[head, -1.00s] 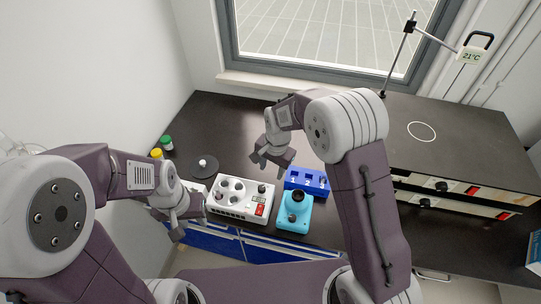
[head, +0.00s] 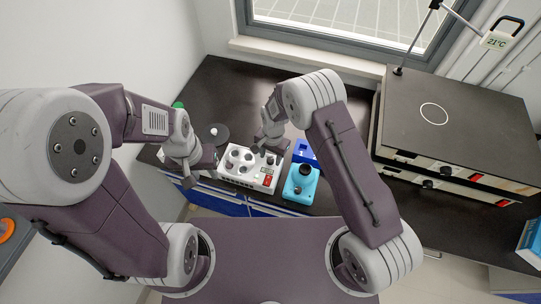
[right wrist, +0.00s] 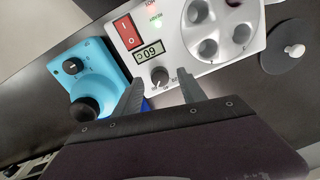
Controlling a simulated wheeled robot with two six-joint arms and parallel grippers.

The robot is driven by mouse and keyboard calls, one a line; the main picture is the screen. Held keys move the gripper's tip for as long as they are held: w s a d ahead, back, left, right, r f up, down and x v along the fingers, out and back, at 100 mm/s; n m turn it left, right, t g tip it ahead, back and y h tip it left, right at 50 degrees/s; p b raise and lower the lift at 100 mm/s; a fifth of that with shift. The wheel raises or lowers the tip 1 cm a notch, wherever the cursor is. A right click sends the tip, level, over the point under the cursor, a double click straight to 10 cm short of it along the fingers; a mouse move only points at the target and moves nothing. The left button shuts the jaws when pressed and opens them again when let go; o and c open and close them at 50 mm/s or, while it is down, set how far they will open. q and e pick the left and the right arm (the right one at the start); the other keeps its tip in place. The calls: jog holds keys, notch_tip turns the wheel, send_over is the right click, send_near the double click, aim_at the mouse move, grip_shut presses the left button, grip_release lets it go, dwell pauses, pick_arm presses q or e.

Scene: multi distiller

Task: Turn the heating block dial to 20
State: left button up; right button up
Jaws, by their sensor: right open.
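The white heating block (head: 238,176) stands on the dark bench, with round wells and a red switch (right wrist: 124,31). Its black dial (right wrist: 159,76) sits below a small display (right wrist: 149,52) in the right wrist view. The display looks like 09 there, but that view may be turned, so the reading is unsure. My right gripper (head: 266,144) hangs over the dial end of the block. In the right wrist view its open, empty fingers (right wrist: 158,92) point at the dial, one on each side; contact does not show. My left gripper (head: 201,171) is by the block's left side, its fingers apart.
A turquoise device (head: 300,187) with a black top stands right beside the block, with a blue rack (head: 304,151) behind it. A dark disc with a white knob (right wrist: 285,59) lies on the other side. A large flat-topped unit (head: 475,115) fills the right.

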jog(key=shift+s+f, duration=0.15)
jog(key=shift+f, duration=0.45)
grip_shut()
